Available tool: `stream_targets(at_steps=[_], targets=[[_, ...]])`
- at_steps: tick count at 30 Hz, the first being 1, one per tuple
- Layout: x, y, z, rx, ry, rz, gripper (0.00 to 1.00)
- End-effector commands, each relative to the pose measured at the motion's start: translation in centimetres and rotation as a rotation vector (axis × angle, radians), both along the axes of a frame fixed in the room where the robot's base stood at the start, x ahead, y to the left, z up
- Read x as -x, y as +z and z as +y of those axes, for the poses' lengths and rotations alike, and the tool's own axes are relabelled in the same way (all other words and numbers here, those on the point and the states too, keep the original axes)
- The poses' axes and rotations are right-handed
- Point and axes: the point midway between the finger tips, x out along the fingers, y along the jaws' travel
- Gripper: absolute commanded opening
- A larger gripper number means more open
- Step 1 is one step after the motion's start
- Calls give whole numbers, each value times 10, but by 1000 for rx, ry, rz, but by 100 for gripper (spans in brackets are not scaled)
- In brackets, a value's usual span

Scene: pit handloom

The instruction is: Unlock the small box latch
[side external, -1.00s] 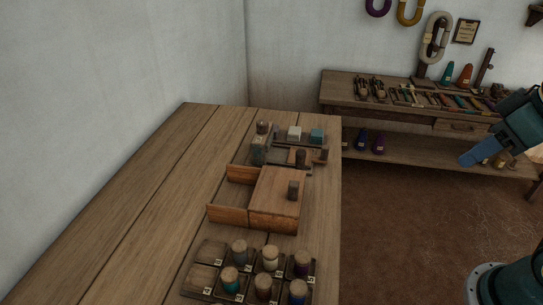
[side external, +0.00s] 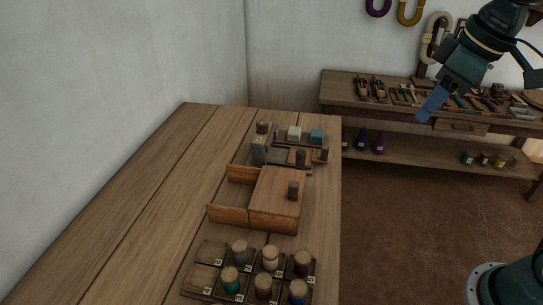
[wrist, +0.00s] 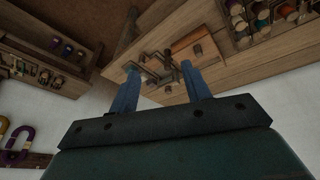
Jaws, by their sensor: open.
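I cannot tell whether the latch is locked. My gripper (side external: 430,104) is in the air to the right of the table, well apart from the box. In the wrist view its two blue fingers (wrist: 158,82) are spread and empty. The latch assembly (wrist: 158,68) shows beyond and between the fingers, and the box (wrist: 195,48) shows beyond it.
A tray (side external: 205,278) of several capped spools stands at the table's front. White (side external: 294,133) and teal (side external: 317,135) blocks lie behind the latch. A back workbench (side external: 345,82) holds many tools. The table's left side is clear.

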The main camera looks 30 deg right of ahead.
Motion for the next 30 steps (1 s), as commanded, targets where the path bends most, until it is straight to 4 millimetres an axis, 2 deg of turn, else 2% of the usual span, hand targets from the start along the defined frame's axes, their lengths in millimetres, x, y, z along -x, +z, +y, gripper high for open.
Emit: stream_targets(at_steps=[1,7,14,23,30], targets=[[-12,1,1,10,28,18,48],[-56,4,6,44,141,68,48],[-107,-2,13,79,273,128,48],[-170,-25,24,115,448,202,48],[-217,-56,34,135,591,260,48]])
